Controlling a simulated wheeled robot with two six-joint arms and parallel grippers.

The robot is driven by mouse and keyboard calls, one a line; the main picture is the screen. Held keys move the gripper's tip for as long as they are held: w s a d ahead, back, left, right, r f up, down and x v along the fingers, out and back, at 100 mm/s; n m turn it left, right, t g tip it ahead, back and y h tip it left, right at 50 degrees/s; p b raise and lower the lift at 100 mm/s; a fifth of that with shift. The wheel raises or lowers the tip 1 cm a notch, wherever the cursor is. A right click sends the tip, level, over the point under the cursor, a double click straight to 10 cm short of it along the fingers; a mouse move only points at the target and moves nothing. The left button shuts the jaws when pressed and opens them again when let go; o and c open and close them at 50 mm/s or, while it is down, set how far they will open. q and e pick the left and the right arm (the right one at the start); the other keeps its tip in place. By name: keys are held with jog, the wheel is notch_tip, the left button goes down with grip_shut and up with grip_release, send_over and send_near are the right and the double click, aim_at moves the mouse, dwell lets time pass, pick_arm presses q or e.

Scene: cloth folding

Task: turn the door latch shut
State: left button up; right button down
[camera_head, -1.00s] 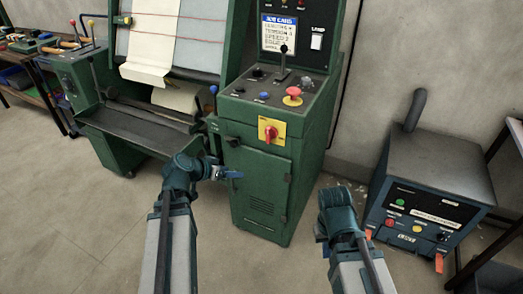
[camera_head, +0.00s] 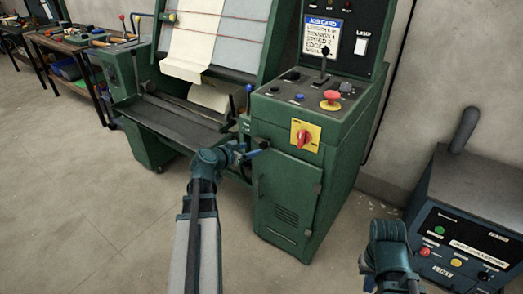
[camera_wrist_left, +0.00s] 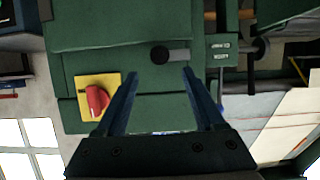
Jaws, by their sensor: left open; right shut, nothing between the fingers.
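The door latch (camera_head: 264,144) is a small dark knob at the upper left of the green cabinet front. In the left wrist view the latch (camera_wrist_left: 170,55) has a round black base and a short grey lever pointing to picture right. The green cabinet door (camera_head: 287,190) with vent slots looks flush with the cabinet. My left gripper (camera_head: 248,154) is just in front of the latch, partly overlapping it. In the left wrist view my left gripper (camera_wrist_left: 158,78) is open and empty, its fingertips close below the lever. My right gripper (camera_head: 364,264) is shut, low at right, mostly hidden.
A red rotary switch (camera_head: 304,138) on a yellow plate is right of the latch. A red stop button (camera_head: 331,98) and levers stand on the panel above. A dark blue box machine (camera_head: 468,215) is at right. Floor is free at left.

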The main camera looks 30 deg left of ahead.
aim_at(262, 146)
pick_arm(q)
jog(key=b+x, duration=0.2)
jog(key=x, duration=0.6)
jog(key=shift+c, duration=0.2)
grip_shut()
